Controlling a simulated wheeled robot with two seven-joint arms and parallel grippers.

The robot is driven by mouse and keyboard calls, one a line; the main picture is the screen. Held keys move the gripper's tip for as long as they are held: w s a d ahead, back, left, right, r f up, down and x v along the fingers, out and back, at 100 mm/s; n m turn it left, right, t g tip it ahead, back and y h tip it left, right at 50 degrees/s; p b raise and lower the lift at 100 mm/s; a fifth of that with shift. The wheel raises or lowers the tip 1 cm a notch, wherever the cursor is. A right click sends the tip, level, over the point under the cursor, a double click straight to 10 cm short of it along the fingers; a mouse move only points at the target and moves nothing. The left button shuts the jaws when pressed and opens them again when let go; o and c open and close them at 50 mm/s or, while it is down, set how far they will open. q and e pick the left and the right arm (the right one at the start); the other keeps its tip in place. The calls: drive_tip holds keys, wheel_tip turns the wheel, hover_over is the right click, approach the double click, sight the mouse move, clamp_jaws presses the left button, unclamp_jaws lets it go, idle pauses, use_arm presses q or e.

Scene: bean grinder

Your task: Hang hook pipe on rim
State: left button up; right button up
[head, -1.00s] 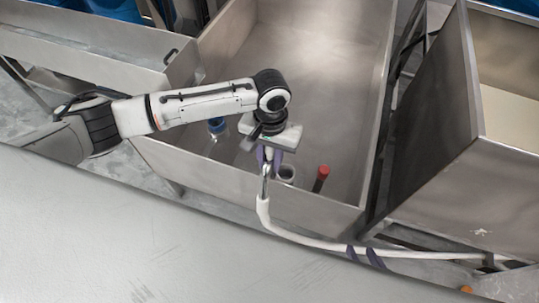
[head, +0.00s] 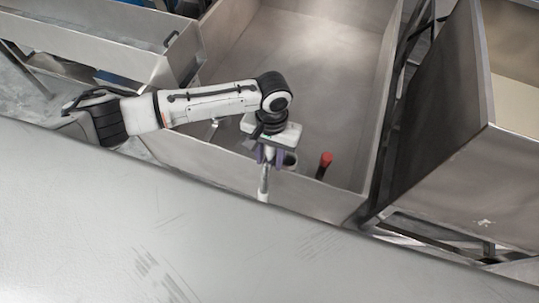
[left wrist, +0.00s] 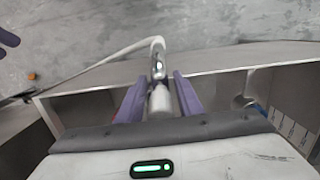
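The hook pipe (head: 263,184) is a metal hook on a white hose. It stands at the near rim (head: 313,191) of the steel tank. In the left wrist view the hook (left wrist: 158,66) crosses the rim, with its pipe end inside the tank and the hose (left wrist: 117,55) trailing outside to the left. I cannot tell whether it rests on the rim. My left gripper (head: 269,158) is over the tank just inside the rim. Its purple fingers (left wrist: 160,82) stand on both sides of the pipe with narrow gaps.
Another steel bin (head: 440,130) is on the right, and a steel trough (head: 100,45) is at upper left. The tank floor is mostly clear.

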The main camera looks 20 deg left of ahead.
use_arm(q)
drive_tip(key=shift+o, duration=0.9)
drive_tip(key=shift+r, duration=0.1)
drive_tip(key=r, duration=0.3)
drive_tip(key=r+p, duration=0.1)
drive_tip(key=r, duration=0.6)
drive_tip(key=shift+w+r+p, duration=0.1)
drive_tip(key=shift+w+p, duration=0.3)
drive_tip(key=shift+s+d, duration=0.1)
